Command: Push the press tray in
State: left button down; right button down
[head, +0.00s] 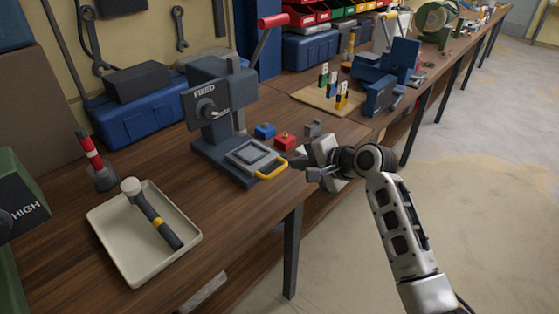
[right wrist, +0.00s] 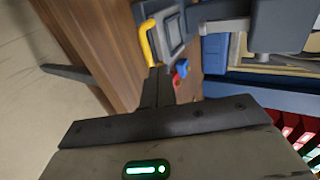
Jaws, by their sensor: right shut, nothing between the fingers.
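The press (head: 213,105) is a dark grey machine marked FIXED, with a red-handled lever, standing on the wooden bench. Its press tray (head: 254,158) is a grey square plate sticking out at the front of the base, with a yellow handle (head: 272,170). In the right wrist view the tray (right wrist: 172,34) and yellow handle (right wrist: 149,42) show at the top. My right gripper (head: 294,163) is shut and empty, its fingertips close to the right of the handle; I cannot tell whether they touch it. In the right wrist view its fingers (right wrist: 158,75) point at the handle end. My left gripper is not in view.
Small blue (head: 264,131), red (head: 285,141) and grey (head: 312,128) blocks sit right of the press. A pale tray (head: 110,242) with a hammer lies at the front left. A blue vise (head: 388,75) and a peg board stand farther back.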

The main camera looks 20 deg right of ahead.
aim_at(268, 164)
jog(key=x, duration=0.8)
jog(key=shift+w+a+f+b, duration=0.1)
jog(key=shift+w+f+b, duration=0.1)
jog(key=shift+b, duration=0.1)
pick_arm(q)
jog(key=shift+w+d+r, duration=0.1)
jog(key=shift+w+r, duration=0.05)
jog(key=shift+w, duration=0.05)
pick_arm(e)
jog(key=shift+r, duration=0.1)
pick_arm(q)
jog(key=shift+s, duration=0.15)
